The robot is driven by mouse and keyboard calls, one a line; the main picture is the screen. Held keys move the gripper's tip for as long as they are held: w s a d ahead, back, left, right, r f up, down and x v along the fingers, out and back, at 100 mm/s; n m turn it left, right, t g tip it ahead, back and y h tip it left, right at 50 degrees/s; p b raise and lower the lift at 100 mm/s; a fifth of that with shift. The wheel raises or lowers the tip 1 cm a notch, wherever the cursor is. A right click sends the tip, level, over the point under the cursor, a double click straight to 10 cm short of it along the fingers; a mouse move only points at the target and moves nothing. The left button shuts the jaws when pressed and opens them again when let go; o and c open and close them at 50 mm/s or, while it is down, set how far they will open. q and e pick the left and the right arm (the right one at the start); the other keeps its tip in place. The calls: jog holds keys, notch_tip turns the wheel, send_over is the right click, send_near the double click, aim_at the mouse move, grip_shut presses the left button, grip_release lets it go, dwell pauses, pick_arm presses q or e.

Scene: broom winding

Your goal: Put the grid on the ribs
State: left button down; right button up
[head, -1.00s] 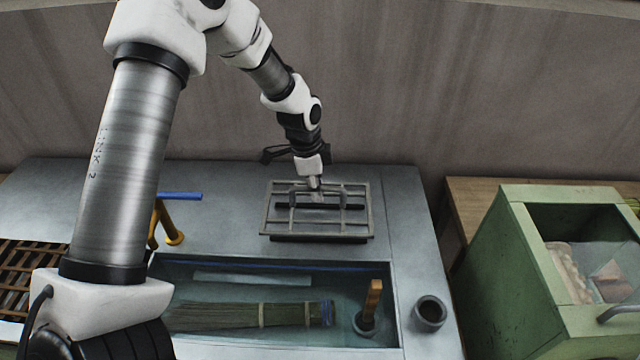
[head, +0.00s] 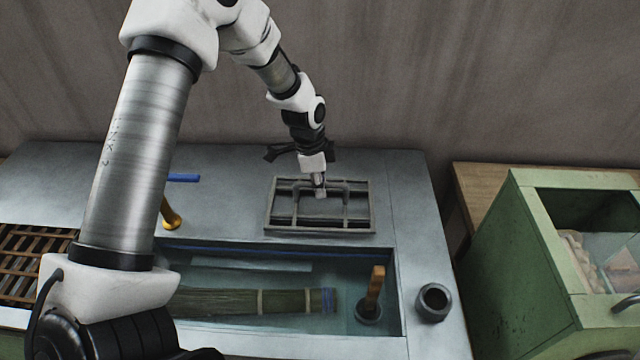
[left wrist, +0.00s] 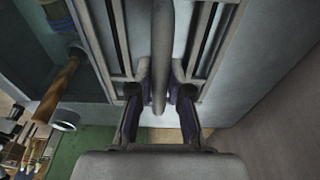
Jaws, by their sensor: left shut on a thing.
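The grid (head: 371,207), a grey rectangular frame with crossbars and a raised handle, lies roughly level at the back of the metal worktop. My left gripper (head: 319,192) points down at its middle and is shut on its handle. In the left wrist view, the handle bar (left wrist: 160,50) runs between the two fingers of my left gripper (left wrist: 160,100). The ribs are largely hidden under the grid, with only dark strips showing through its openings. I cannot tell whether grid and ribs touch. My right gripper is out of view.
In front is a sunken water basin (head: 398,300) with a bundled broom (head: 270,301) and a wooden-handled tool (head: 375,290). A round cup (head: 433,302) stands right of it. A green cabinet (head: 520,260) is farther right. A slatted rack (head: 35,255) lies left.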

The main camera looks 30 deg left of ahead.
pick_arm(q)
jog(key=c, duration=1)
grip_release()
jog(key=shift+c, duration=0.2)
notch_tip(320, 180, up, 19)
jog(key=a+p, duration=0.1)
jog(key=p, duration=0.6)
jog(key=shift+s+a, duration=0.25)
jog(key=shift+s, duration=0.2)
jog(key=shift+f, duration=0.1)
